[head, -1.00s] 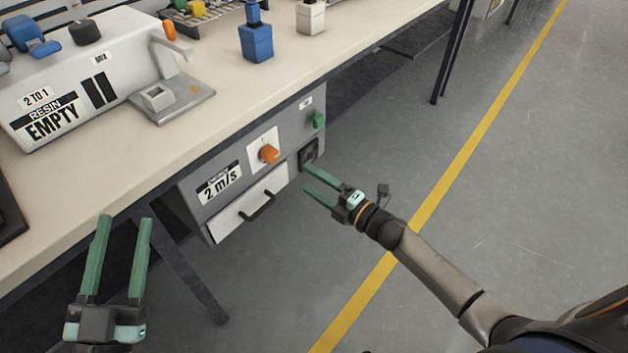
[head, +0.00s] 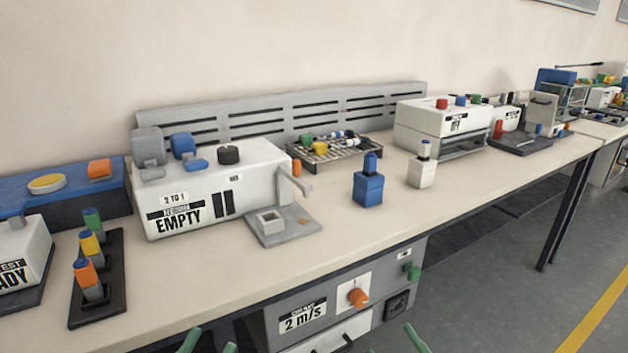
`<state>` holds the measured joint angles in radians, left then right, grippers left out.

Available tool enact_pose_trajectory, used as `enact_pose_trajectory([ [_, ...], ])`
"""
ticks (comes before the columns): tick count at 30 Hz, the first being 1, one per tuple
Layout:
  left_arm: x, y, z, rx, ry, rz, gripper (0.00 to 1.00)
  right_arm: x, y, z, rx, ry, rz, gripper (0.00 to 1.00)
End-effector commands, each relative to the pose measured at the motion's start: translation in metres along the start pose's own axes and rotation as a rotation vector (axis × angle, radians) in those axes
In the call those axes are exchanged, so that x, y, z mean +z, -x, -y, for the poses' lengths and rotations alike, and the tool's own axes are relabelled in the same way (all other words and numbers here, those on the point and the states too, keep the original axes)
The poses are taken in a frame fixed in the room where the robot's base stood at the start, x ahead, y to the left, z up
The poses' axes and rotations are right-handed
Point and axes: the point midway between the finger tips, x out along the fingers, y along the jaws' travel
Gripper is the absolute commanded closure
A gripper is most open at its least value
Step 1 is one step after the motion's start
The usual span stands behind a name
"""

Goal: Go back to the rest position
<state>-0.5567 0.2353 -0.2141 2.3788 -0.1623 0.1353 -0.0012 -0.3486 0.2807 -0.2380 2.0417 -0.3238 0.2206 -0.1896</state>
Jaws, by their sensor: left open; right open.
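My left gripper (head: 208,344) shows only its green fingertips at the bottom edge of the head view, in front of the bench. The fingers are apart and nothing is seen between them. My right gripper (head: 395,346) is also cut off at the bottom edge, below and in front of the grey drawer unit. Its green fingertips are spread and look empty. The rest of both arms is out of view.
The workbench (head: 370,240) carries a white resin dispenser (head: 215,185) marked EMPTY, a blue bottle (head: 368,187), a white bottle (head: 421,170) and a dark rack (head: 100,290). A grey control unit (head: 330,295) hangs under the bench. Open floor (head: 500,310) lies right.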

Motion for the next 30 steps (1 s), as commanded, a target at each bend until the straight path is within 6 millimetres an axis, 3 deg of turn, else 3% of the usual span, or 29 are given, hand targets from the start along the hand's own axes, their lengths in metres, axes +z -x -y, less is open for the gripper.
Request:
enact_pose_trajectory([
  [3,0.0,0.0,0.0,0.0,0.0,0.0,0.5,-0.031,0.012,-0.015,0.045,-0.155,-0.013,0.21],
  [11,0.0,0.0,0.0,0.0,0.0,0.0,0.5,-0.085,0.035,-0.047,0.117,-0.432,-0.045,0.21],
  [23,0.028,0.001,0.007,-0.009,0.088,0.321,0.5,-0.054,0.033,-0.041,0.053,-0.528,0.27,0.21],
  [30,0.051,0.031,0.004,-0.014,0.178,0.638,0.5,-0.033,0.061,-0.025,-0.015,-0.622,0.58,0.21],
])
